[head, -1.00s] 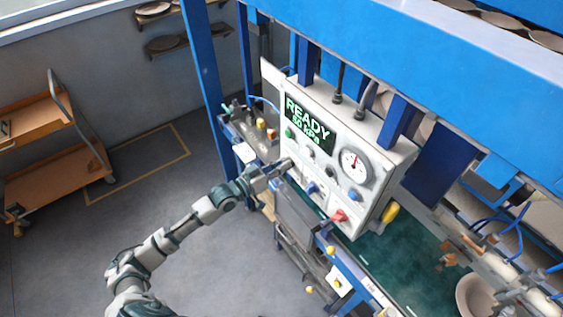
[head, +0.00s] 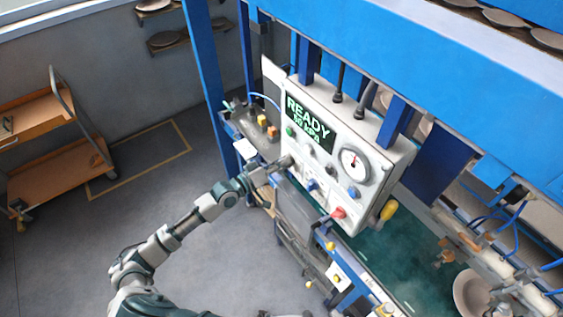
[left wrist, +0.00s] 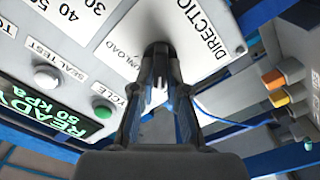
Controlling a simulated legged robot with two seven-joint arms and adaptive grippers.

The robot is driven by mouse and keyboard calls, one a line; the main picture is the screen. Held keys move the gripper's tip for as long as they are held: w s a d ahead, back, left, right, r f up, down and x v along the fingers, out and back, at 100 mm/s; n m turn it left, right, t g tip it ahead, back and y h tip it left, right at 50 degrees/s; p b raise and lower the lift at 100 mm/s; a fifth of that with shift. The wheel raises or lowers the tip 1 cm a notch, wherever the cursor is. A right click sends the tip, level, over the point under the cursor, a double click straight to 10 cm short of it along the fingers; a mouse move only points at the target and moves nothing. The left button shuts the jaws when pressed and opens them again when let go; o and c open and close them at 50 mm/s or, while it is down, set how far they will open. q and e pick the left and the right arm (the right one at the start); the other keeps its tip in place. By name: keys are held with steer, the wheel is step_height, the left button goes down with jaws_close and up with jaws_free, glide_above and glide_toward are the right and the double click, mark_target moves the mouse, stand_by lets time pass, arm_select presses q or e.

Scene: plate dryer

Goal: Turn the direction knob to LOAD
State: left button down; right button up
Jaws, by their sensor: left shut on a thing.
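The direction knob (left wrist: 158,48) is a dark knob on the white control panel (head: 345,205), beside the printed words DIRECTION and UNLOAD in the left wrist view. My left gripper (left wrist: 158,62) is shut on this knob, one finger on each side. The fingers hide much of the knob, and its pointing direction cannot be told. In the head view my left gripper (head: 282,165) reaches the panel's left edge, and the knob is hidden there. My right gripper is not in view.
The green READY display (head: 308,120) and a round gauge (head: 354,163) are on the panel, with a green button (left wrist: 102,112) and a white button (left wrist: 47,77) close to my gripper. A red knob (head: 339,212) sits lower. Blue posts (head: 208,90) stand behind; open floor lies left.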

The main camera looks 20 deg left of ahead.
arm_select(q)
steer(key=shift+d+f, duration=0.1)
steer(key=shift+f, duration=0.35)
steer(key=c, duration=1.2)
jaws_free()
steer(key=shift+w+r, duration=0.15)
steer(key=shift+r, duration=0.15)
steer(key=v, duration=1.2)
